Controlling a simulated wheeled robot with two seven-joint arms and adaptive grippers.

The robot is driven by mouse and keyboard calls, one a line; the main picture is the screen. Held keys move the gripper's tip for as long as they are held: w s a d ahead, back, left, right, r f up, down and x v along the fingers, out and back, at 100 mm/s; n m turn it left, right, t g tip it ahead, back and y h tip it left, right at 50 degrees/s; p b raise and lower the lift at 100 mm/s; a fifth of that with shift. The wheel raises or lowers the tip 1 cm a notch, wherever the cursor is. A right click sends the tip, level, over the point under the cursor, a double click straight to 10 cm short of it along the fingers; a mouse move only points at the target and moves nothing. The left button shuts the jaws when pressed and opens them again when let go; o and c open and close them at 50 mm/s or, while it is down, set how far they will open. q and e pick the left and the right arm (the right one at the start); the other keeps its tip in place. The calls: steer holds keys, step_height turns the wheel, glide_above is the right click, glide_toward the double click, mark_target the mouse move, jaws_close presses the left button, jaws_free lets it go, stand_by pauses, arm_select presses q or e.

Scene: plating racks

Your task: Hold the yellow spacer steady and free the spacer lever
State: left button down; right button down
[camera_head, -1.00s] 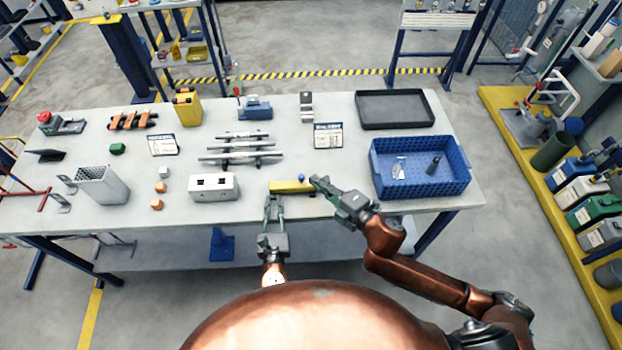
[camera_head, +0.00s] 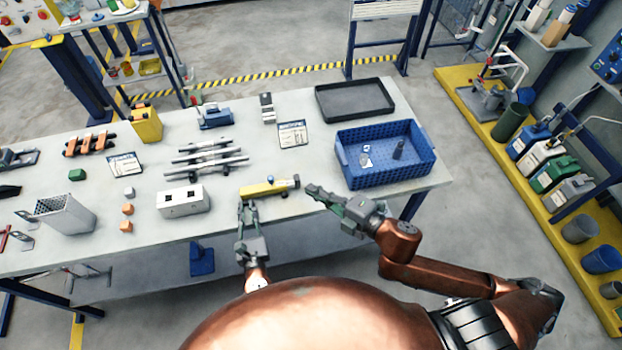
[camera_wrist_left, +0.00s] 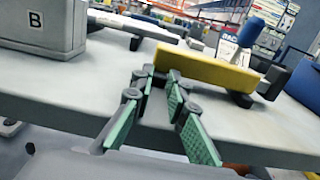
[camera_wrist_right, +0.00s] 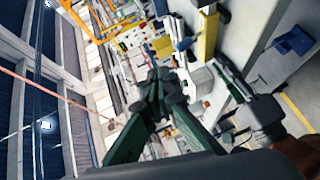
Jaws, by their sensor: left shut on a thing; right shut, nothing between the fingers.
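The yellow spacer (camera_head: 262,189) lies near the table's front edge, with a dark piece (camera_head: 295,182) at its right end. A blue knob (camera_wrist_left: 250,32) stands up behind the spacer in the left wrist view; I take it for part of the spacer lever. My left gripper (camera_head: 246,205) is shut on the spacer's near side, left of its middle; its fingertips (camera_wrist_left: 158,77) meet the bar in the left wrist view. My right gripper (camera_head: 309,189) is shut and empty, just right of the dark end with a small gap. The spacer (camera_wrist_right: 207,38) also shows in the right wrist view.
A blue crate (camera_head: 400,178) with small parts stands to the right, and a black tray (camera_head: 355,114) behind it. A white box with two holes (camera_head: 183,207) is left of the spacer. Metal bars (camera_head: 207,160) lie behind.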

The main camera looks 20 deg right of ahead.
mark_target(271, 180)
steer(key=c, duration=2.7)
jaws_free()
steer(key=shift+o, duration=0.9)
steer(key=shift+a+f, duration=0.1)
steer(key=shift+f, duration=0.05)
steer(key=o, duration=0.7)
steer(key=w+f+m+y, duration=0.1)
steer(key=f+m, duration=0.1)
steer(key=m, duration=0.1)
steer(key=w+a+f+m+y, duration=0.1)
steer(key=f+m, duration=0.2)
steer(key=w+a+f+m+y, duration=0.1)
steer(key=f+m, duration=0.1)
steer(key=m, duration=0.1)
steer(key=shift+a+f+m, duration=0.15)
steer(key=shift+m, duration=0.25)
steer(key=m, duration=0.1)
steer(key=w+f+m, duration=0.1)
steer(key=m, duration=0.1)
steer(key=shift+w+t, duration=0.1)
steer(key=shift+t, duration=0.2)
steer(key=x, duration=1.2)
steer(key=shift+f, duration=0.1)
steer(key=shift+c, duration=0.3)
jaws_close()
